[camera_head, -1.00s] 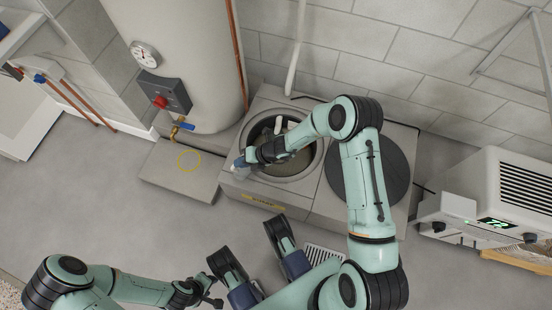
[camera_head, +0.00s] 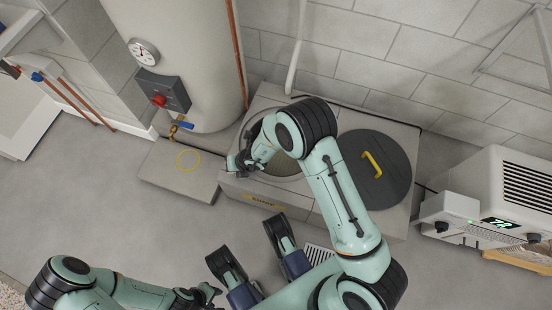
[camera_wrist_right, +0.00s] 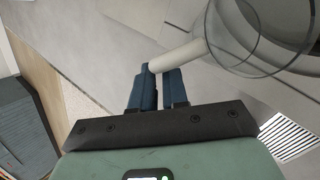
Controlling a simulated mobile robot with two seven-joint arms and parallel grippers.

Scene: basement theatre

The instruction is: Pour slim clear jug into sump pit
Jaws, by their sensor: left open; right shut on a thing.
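The slim clear jug (camera_wrist_right: 236,38) is see-through with a pale handle (camera_wrist_right: 182,57). In the right wrist view my right gripper (camera_wrist_right: 160,82) is shut on that handle, and the jug reaches out of the top right of the picture. In the head view my right gripper (camera_head: 240,163) is at the left rim of the sump pit (camera_head: 285,167), a round opening in a grey casing. My arm covers much of the pit and hides most of the jug; its tilt and any liquid cannot be told. My left gripper (camera_head: 213,293) is open and empty, low over the floor.
A dark round lid (camera_head: 395,165) with a yellow handle lies right of the pit on the casing. A tank (camera_head: 185,45) with a gauge stands behind left, and a low grey slab (camera_head: 170,180) lies left. A white unit (camera_head: 490,195) is at right. Floor at left is clear.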

